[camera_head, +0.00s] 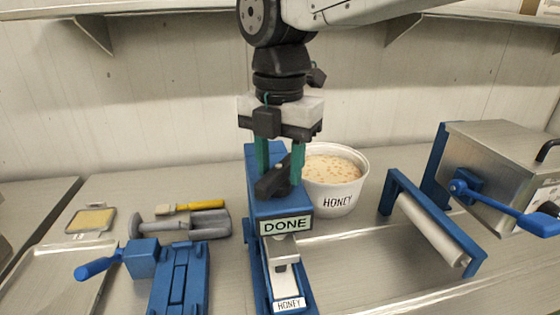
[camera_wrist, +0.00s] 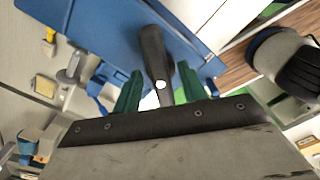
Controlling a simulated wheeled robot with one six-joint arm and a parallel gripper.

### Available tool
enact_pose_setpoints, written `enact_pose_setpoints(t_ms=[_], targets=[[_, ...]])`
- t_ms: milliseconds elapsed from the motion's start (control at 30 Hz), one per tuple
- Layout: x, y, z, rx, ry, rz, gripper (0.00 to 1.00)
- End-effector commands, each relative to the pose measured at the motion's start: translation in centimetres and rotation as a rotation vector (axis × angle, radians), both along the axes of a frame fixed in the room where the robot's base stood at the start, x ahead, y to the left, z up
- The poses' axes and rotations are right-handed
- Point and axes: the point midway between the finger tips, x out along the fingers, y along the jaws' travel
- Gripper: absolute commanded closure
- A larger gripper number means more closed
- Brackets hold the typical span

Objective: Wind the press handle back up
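A blue press (camera_head: 262,208) stands in the middle of the bench, with a "DONE" sign (camera_head: 285,225) on its front. A black handle (camera_head: 272,182) is on top of the press; it also shows in the wrist view (camera_wrist: 156,58). My gripper (camera_head: 280,160) points down over the press. Its green fingers stand on either side of the black handle, also in the wrist view (camera_wrist: 162,82). They look apart, with narrow gaps beside the handle, so it is between them rather than clearly clamped. Part of the handle is hidden behind the fingers in the head view.
A white tub labelled "HONEY" (camera_head: 334,194) stands close behind the press to the right. A blue frame with a roller (camera_head: 432,228) and a metal box with a blue crank (camera_head: 500,160) are farther right. A blue device with a side handle (camera_head: 180,280) is at the left.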

Motion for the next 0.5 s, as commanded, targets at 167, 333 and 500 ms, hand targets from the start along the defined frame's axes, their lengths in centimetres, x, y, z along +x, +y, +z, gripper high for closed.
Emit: enact_pose_setpoints(t_ms=[167,333,500], targets=[[0.0,0.0,1.2,0.001,-0.002,0.000,0.58],[0.1,0.1,4.2,0.002,-0.002,0.000,0.58],[0.1,0.0,6.7,0.001,-0.002,0.000,0.58]])
